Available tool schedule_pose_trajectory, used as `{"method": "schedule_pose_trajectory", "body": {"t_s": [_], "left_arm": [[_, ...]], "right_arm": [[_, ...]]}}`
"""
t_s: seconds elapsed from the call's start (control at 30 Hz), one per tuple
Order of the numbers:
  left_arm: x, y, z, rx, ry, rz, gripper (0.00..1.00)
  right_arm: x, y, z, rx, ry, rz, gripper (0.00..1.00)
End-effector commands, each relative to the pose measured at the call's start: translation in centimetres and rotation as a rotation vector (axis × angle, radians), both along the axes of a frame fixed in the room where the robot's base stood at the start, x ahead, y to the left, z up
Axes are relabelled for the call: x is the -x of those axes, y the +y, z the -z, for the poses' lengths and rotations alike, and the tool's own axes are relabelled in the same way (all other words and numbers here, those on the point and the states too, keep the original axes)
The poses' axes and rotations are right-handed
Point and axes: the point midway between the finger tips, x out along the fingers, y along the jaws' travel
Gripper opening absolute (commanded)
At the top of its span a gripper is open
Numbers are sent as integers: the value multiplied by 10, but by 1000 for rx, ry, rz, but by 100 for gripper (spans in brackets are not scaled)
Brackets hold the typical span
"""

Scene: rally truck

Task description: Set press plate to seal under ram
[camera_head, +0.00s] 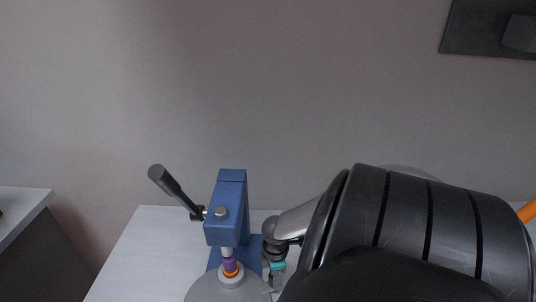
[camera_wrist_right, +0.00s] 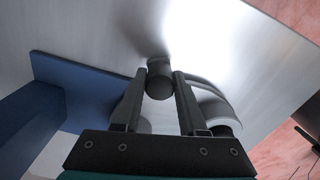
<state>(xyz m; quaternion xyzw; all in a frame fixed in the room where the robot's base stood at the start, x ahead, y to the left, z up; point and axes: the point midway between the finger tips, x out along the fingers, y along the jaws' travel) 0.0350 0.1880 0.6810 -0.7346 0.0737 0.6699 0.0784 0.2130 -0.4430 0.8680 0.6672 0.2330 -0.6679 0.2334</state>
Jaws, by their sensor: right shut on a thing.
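The blue press (camera_head: 228,205) stands on the white table, its dark lever raised to the left. Its ram (camera_head: 227,251) points down, with a purple piece (camera_head: 230,265) below it and an orange ring (camera_head: 232,273) around the lower end. These sit over a pale round grey part (camera_head: 215,291), cut off by the frame's bottom edge. My right gripper (camera_head: 269,284) is right beside the press, mostly hidden by my arm. In the right wrist view, its fingers (camera_wrist_right: 158,95) are shut on a dark cylindrical piece (camera_wrist_right: 160,80). I cannot tell which part is the press plate.
The white table (camera_head: 145,240) is clear left of the press. A blue press part (camera_wrist_right: 80,92) lies close left of the fingers in the wrist view. Another surface (camera_head: 20,210) stands at far left. My right arm covers the right side of the table.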

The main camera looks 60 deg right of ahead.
Motion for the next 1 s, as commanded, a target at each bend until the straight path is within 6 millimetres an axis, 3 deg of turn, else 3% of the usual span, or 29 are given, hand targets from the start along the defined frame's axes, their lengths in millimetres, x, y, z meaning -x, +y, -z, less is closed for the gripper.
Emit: {"method": "schedule_pose_trajectory", "body": {"t_s": [0.67,0.7,0.93,1.0], "left_arm": [[0,0,1,0,0,0,76],[0,0,1,0,0,0,76],[0,0,1,0,0,0,76],[0,0,1,0,0,0,76]], "right_arm": [[2,-5,-1,0,-9,-18,0],[2,-5,-1,1,-10,-18,43],[3,-5,-1,1,-6,-16,69],[4,-5,-1,0,-5,-16,71]]}}
